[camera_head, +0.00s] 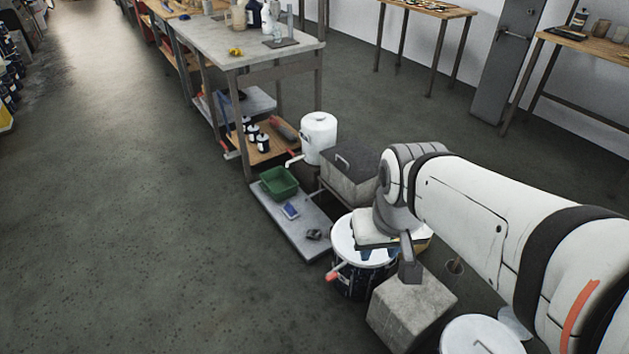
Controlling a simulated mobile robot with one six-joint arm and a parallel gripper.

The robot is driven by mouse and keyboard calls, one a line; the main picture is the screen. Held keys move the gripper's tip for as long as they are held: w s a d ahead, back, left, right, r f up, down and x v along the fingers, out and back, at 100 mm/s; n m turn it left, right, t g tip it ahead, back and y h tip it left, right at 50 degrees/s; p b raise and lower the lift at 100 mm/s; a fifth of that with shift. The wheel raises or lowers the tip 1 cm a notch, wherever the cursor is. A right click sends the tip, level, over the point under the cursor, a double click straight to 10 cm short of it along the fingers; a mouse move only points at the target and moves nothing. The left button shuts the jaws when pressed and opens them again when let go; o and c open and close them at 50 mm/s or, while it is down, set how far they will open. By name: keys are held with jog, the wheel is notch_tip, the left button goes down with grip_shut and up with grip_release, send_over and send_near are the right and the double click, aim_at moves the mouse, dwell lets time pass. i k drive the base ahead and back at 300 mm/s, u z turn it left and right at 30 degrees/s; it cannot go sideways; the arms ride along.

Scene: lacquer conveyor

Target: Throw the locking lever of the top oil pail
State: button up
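A dark pail (350,284) with a white lid (346,246) stands on the floor at lower centre. A lever with a red tip (334,276) sticks out from its left side. A white pail (319,131) stands farther back beside the grey table, with another red-tipped lever (294,160) at its lower left. I cannot tell which is the top oil pail. My arm reaches in from the right. My gripper (388,256) is over the right part of the dark pail's lid, right of its red-tipped lever. My wrist hides part of that lid, and the finger gap is unclear.
A grey block (402,310) stands right of the dark pail, with another white lid (482,336) near the bottom edge. A grey box with a handle (350,174) is behind. A low platform holds a green bin (279,182). Open floor (150,230) lies left.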

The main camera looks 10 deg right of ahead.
aim_at(332, 275)
jog(key=i, duration=0.5)
jog(key=k, duration=0.4)
jog(key=z, duration=1.65)
jog(key=k, duration=1.1)
jog(key=u, duration=1.05)
jog(key=i, duration=0.95)
